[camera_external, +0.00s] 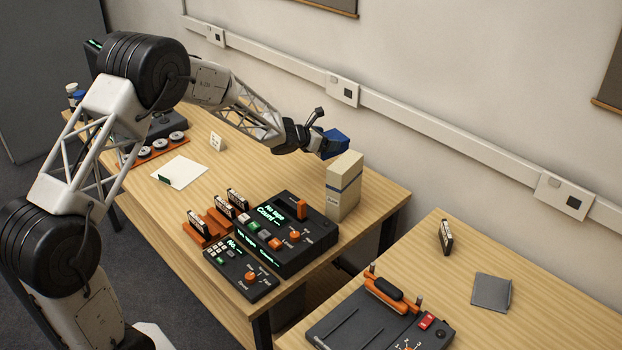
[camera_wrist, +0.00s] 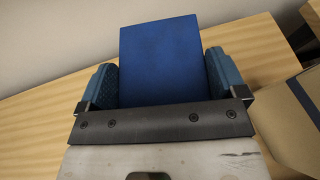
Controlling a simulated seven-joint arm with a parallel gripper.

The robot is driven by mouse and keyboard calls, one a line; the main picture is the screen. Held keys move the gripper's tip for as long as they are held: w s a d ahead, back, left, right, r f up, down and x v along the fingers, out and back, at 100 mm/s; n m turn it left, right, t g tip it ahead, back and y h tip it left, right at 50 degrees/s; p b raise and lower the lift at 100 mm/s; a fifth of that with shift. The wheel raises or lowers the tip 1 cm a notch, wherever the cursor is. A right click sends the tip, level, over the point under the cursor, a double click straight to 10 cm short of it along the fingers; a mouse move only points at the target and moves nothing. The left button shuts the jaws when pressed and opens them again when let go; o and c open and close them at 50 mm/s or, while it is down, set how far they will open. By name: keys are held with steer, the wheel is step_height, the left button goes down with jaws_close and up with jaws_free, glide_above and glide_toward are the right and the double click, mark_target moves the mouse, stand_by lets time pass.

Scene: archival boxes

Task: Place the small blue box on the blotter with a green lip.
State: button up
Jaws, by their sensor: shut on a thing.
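The small blue box (camera_external: 336,146) is held in my gripper (camera_external: 317,140), above the back right part of the left table. In the wrist view the blue box (camera_wrist: 162,60) sits between my two blue-padded fingers, which press on its left and right sides. A white, flat blotter (camera_external: 183,171) lies on the left table, left of the middle, with a small green lip (camera_external: 165,180) at its front-left edge. The blotter's top looks bare. The blue box is well to the right of the blotter and above table height.
A tall cream box (camera_external: 344,186) stands close to the held box, on its right. A dark console (camera_external: 285,233) and orange holders with cassettes (camera_external: 208,226) fill the table's front right. A small white card (camera_external: 216,141) stands behind the blotter. A wall is behind.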

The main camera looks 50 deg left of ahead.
steer(key=s+a, duration=0.6)
steer(key=a, duration=0.6)
steer(key=n+y, duration=0.2)
glide_above(176, 173)
steer(key=shift+s+f, duration=0.15)
steer(key=shift+f, duration=0.5)
steer(key=shift+f, duration=2)
steer(key=shift+f, duration=0.1)
steer(key=shift+f, duration=1.9)
steer(key=shift+f, duration=0.1)
